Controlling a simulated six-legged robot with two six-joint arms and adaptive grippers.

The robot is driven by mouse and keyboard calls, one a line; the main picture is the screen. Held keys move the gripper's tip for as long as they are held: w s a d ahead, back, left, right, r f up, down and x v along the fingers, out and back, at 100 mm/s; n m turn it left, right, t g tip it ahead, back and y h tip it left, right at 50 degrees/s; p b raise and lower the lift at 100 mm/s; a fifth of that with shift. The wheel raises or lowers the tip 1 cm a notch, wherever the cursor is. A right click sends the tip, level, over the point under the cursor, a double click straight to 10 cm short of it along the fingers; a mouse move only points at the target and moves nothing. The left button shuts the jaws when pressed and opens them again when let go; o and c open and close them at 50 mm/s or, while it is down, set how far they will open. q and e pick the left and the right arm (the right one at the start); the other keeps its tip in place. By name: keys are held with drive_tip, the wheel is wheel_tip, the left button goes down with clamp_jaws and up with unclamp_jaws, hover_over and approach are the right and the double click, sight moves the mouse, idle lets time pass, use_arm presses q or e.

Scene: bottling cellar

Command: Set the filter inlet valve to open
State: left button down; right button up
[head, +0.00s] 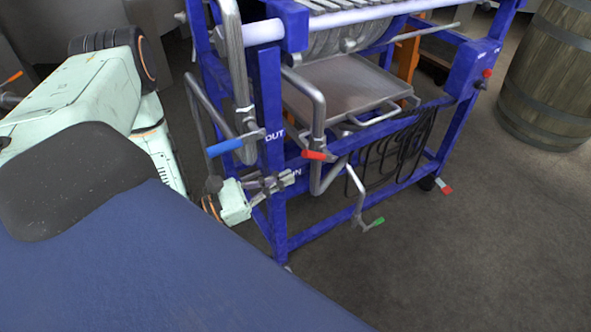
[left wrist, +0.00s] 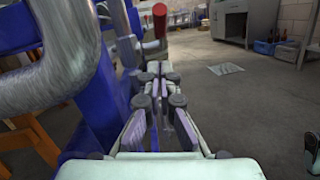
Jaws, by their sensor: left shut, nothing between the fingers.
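The red-handled valve (head: 315,155) sits on a bent steel pipe at the front of the blue filter frame, above the partly hidden "IN" lettering (head: 297,172). Its handle lies roughly level, across the upright pipe. In the left wrist view the red handle (left wrist: 160,20) shows beyond the fingertips, its end facing the camera. My left gripper (head: 289,179) is below and left of the handle, in front of the frame post. Its fingers (left wrist: 153,68) are shut and empty, apart from the handle. My right gripper is not in view.
A blue-handled valve (head: 226,147) by "OUT" is above left of my gripper. A green-handled tap (head: 373,223) hangs lower right. Steel pipes (left wrist: 62,55) and a blue post (head: 272,140) crowd the gripper. A barrel (head: 550,75) stands right; the floor (head: 450,265) in front is clear.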

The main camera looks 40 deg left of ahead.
sight(316, 153)
use_arm(q)
drive_tip(key=shift+w+d+r, duration=0.5)
drive_tip(key=shift+w+r, duration=0.1)
drive_tip(key=shift+r, duration=0.25)
drive_tip(key=shift+w+d+r, duration=0.5)
drive_tip(key=shift+w+r, duration=0.05)
drive_tip(key=shift+r, duration=0.25)
drive_tip(key=shift+p, duration=0.3)
drive_tip(key=shift+w+d+r+p, duration=0.1)
drive_tip(key=shift+w+r+p, duration=0.05)
drive_tip(key=shift+r+p, duration=0.45)
drive_tip(key=shift+w+d+r+p, duration=0.1)
drive_tip(key=shift+w+r+p, duration=0.05)
drive_tip(key=shift+r+p, duration=0.4)
drive_tip(key=shift+f, duration=0.15)
